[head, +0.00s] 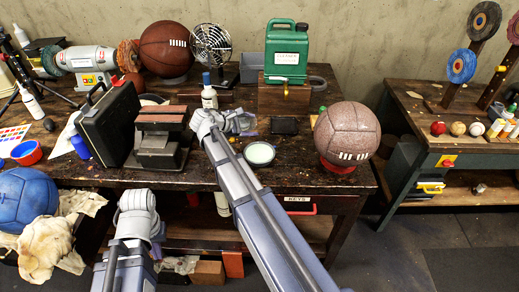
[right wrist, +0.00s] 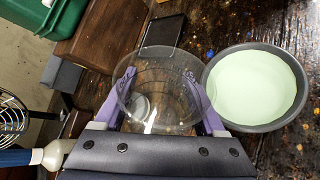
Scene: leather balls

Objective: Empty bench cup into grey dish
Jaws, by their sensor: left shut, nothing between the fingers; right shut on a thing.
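My right gripper (right wrist: 160,105) is shut on a clear see-through cup (right wrist: 160,75), its purple fingers on either side of it. The cup looks empty but for a small pale round patch low inside; I cannot tell what that is. The grey dish (right wrist: 207,88) is right beside the cup in the right wrist view, with a smooth pale green fill. In the head view the dish (head: 273,163) sits on the bench, just right of my right forearm. There the right gripper (head: 238,122) is over the bench, the cup hard to make out. My left gripper (head: 155,232) is shut and empty before the bench's front edge.
A black case (head: 107,125) and a dark metal block (head: 160,150) stand left of my right arm. A white bottle (head: 209,97) is close behind the right gripper. A brownish ball (head: 347,133) on a red stand is right of the dish. A green canister (head: 286,55) stands behind.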

